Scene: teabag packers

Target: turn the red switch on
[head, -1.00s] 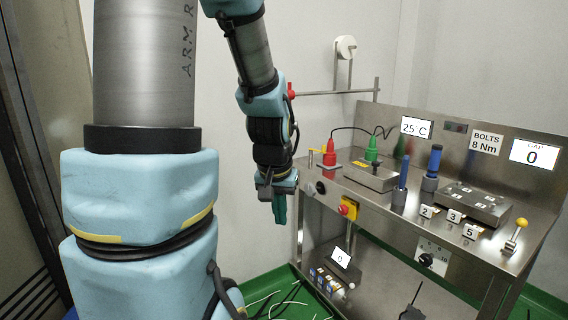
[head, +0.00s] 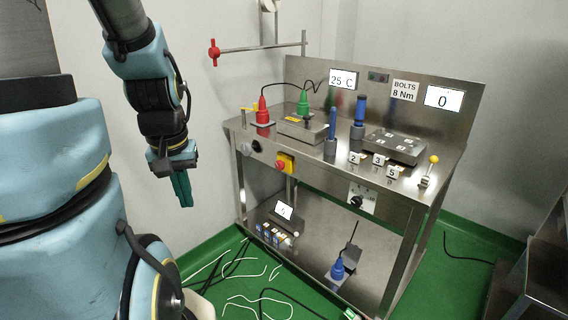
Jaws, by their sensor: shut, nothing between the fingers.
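A red switch (head: 279,165) sits on a yellow plate (head: 288,160) on the front panel of the steel bench. It is small here, and I cannot tell its exact setting. My gripper (head: 182,190) points down, left of the bench and well apart from the switch. Its green fingers are together with nothing between them.
The steel bench (head: 330,175) carries a red plug (head: 262,113), a green plug (head: 303,103) and blue-handled tools. A black knob (head: 355,201) is farther right on its front. A red valve handle (head: 213,52) is on the rail behind. Loose cables lie on the green floor (head: 215,270).

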